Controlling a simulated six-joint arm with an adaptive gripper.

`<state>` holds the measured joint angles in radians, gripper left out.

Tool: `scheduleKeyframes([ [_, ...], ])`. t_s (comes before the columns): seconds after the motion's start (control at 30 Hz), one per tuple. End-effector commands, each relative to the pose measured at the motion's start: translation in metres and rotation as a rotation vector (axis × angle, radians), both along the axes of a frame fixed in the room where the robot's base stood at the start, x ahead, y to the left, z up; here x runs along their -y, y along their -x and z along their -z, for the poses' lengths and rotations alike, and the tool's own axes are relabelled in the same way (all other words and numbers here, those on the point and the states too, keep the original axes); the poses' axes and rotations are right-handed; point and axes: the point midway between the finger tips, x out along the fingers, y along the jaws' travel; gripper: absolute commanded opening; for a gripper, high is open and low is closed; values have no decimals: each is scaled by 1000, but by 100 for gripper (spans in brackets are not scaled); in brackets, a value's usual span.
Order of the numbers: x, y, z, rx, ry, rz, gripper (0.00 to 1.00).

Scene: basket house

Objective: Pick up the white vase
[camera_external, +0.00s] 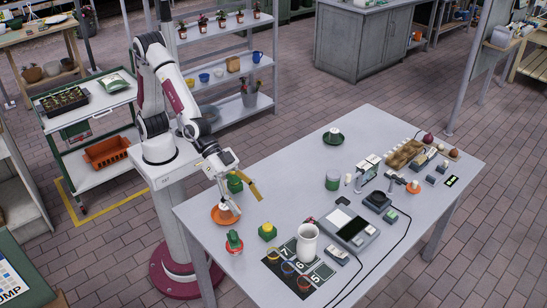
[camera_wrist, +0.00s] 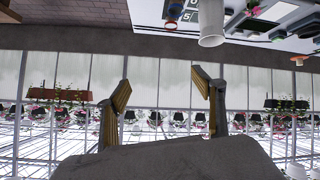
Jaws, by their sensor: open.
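The white vase (camera_external: 307,246) stands upright at the near edge of the grey table, on or beside a dark numbered mat (camera_external: 300,272). The vase also shows at the top of the wrist view (camera_wrist: 211,24), which looks upside down. My gripper (camera_external: 243,184) is over the left end of the table, to the left of the vase and well apart from it. In the wrist view my gripper (camera_wrist: 163,92) has its two yellow-padded fingers spread, with nothing between them.
An orange plate (camera_external: 216,217) and a green jar (camera_external: 235,185) are close to my gripper. A red-and-green item (camera_external: 234,242) and a green-yellow block (camera_external: 267,232) stand between gripper and vase. A scale (camera_external: 350,228) with cables lies right of the vase. The table's left middle has free room.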

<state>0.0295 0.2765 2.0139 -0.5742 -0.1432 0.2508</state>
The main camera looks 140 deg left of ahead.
Motion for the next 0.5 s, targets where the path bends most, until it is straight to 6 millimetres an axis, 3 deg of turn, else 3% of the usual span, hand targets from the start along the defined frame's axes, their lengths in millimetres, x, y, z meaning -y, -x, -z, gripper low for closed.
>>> scheduleKeyframes([
  [0.2, -18, -34, 33, 31, -22, -77, 68],
  [0.5, -47, -69, 81, 67, -73, -193, 68],
])
